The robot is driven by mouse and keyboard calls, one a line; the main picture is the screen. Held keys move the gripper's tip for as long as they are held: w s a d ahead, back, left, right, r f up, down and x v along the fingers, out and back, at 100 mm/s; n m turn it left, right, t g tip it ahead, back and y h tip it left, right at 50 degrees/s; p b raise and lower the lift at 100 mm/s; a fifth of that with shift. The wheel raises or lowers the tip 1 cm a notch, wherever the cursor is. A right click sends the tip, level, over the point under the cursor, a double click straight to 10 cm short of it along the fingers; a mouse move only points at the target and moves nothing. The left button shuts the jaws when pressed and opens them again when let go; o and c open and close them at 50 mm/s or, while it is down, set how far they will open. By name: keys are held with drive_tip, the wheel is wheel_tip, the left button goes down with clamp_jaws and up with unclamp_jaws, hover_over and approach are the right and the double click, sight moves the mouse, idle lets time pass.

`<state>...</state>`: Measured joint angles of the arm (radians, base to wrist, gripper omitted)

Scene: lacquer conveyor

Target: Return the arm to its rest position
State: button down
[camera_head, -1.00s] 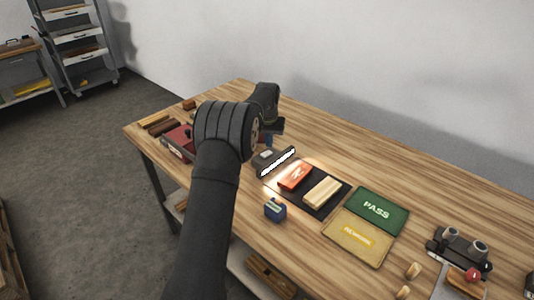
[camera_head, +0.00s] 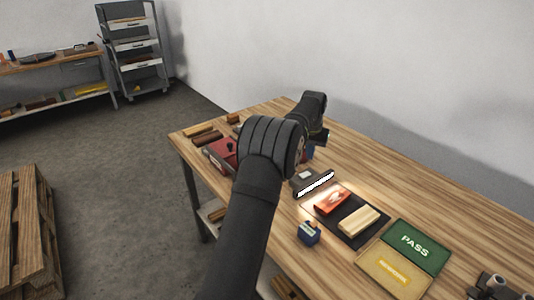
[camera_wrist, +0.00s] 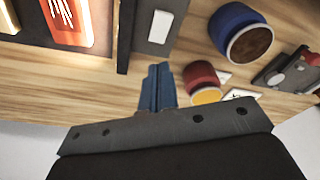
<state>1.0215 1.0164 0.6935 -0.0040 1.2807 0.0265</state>
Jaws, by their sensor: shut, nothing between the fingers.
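My dark arm reaches over the wooden bench (camera_head: 360,150) in the head view, its elbow raised at the centre. My gripper (camera_wrist: 157,84) shows in the wrist view as two blue fingers pressed together, with nothing between them. In the head view only a small blue part of the gripper (camera_head: 310,153) shows below the wrist, behind the bar lamp. The fingers are above the bench top; the exact height is unclear.
The lit bar lamp (camera_head: 316,184), an orange-red block (camera_head: 332,201) and a pale wood block (camera_head: 359,220) on a black mat, a blue item (camera_head: 309,233), and green PASS (camera_head: 416,246) and yellow (camera_head: 390,271) pads are nearby. Blue (camera_wrist: 238,28) and red (camera_wrist: 201,76) cylinders are near the fingers.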

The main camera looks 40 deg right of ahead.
sight(308, 173)
wheel_tip(308, 173, down, 7)
drive_tip(key=shift+r, duration=0.1)
idle(0.3)
drive_tip(key=s+a+r+h, duration=0.1)
drive_tip(key=a+r, duration=0.3)
drive_tip(key=r, duration=0.6)
drive_tip(key=s+a+r+h, duration=0.1)
drive_tip(key=a+r, duration=0.3)
drive_tip(key=r, duration=0.6)
drive_tip(key=shift+s+a+r+m+t, duration=0.15)
drive_tip(key=shift+s+r+m+t, duration=0.15)
drive_tip(key=shift+m, duration=0.1)
idle(0.5)
idle(1.5)
